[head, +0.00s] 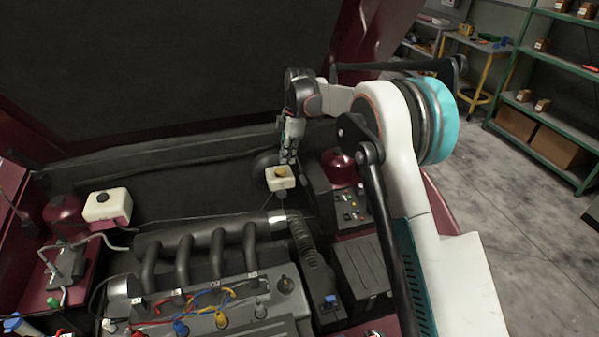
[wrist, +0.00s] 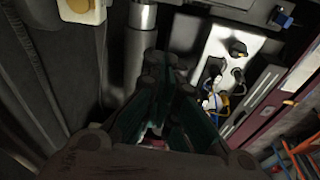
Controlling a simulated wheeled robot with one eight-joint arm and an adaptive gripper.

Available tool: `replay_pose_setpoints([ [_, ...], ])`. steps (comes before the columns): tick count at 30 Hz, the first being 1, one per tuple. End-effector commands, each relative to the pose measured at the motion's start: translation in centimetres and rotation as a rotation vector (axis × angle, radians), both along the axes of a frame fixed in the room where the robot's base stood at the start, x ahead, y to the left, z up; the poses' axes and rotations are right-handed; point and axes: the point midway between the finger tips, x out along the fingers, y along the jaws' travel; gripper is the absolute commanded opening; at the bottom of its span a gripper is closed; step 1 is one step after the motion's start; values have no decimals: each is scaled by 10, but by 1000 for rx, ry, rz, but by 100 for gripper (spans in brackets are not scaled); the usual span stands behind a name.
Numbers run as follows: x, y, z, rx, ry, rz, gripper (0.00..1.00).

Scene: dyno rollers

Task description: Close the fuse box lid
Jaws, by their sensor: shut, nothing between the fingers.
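The fuse box (head: 349,203) is open in the head view, with small coloured fuses showing, right of the pale reservoir with a yellow cap (head: 281,178). A dark upright panel at its left side may be the raised lid, but I cannot tell for sure. My gripper (head: 288,156) is shut and empty, pointing down just behind and above the reservoir, left of the fuse box. In the wrist view my gripper (wrist: 163,122) has its fingers together with nothing held. I cannot make out the lid clearly there.
The engine (head: 215,250) with its black intake pipes fills the front. A dark red dome (head: 340,167) stands behind the fuse box. The raised hood (head: 180,60) is behind. A white reservoir (head: 107,205) is at left. Open floor and green shelving (head: 545,118) lie at right.

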Motion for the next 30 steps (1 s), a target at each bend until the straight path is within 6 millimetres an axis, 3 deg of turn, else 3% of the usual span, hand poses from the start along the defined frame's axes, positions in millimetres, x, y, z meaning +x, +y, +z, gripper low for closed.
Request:
replay_pose_setpoints([
  [11,5,13,-31,2,14,70,0],
  [26,1,27,-122,2,13,68,0],
  [30,7,3,-114,2,14,65,0],
])
